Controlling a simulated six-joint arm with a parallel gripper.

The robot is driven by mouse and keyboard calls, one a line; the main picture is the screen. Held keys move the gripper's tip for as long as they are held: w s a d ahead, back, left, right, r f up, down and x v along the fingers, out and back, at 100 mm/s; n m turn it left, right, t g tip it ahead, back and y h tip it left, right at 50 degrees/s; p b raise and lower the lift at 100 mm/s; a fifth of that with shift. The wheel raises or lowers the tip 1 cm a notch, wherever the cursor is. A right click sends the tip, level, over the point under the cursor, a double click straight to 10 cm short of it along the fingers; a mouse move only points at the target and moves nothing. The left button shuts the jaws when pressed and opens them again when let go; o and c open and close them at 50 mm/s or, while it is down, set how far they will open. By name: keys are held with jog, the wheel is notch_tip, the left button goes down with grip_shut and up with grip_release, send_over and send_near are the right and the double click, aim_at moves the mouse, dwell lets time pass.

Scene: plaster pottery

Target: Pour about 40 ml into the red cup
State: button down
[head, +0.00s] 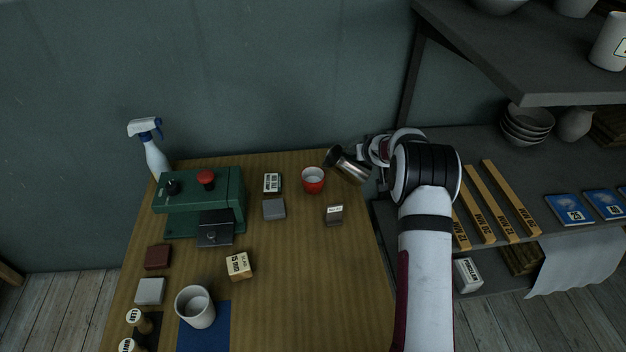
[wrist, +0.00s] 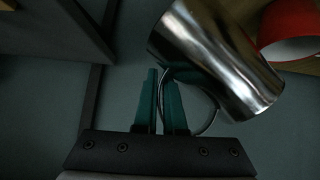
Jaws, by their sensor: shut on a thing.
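The red cup (head: 313,183) stands upright on the wooden table near its back edge; its inside looks pale. It also shows at the upper right of the wrist view (wrist: 290,25). A shiny metal jug (head: 350,167) is held tilted to the right of the red cup, with its dark mouth toward the cup. My gripper (wrist: 163,80) is shut on the jug's thin wire handle, and the jug (wrist: 215,60) fills the upper right of the wrist view. I cannot see any stream or the liquid level in either vessel.
A small labelled block (head: 334,214) stands in front of the red cup. A grey block (head: 274,208) and a labelled box (head: 272,183) stand to its left. A green machine (head: 200,200) is farther left. A shelf (head: 520,60) rises at right. The table's front right is clear.

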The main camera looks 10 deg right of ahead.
jog(key=shift+d+f+m+y, duration=0.3)
jog(key=shift+f+m+y, duration=0.1)
jog(key=shift+f+y, duration=0.2)
jog(key=d+f+m+y+b, duration=0.2)
jog(key=d+f+m+y, duration=0.1)
jog(key=d+f+y, duration=0.1)
jog(key=shift+w+f+m+t+y+b, duration=0.2)
jog(key=shift+f+m+t+y+b, duration=0.15)
jog(key=shift+f+y, duration=0.45)
jog(key=shift+r, duration=0.2)
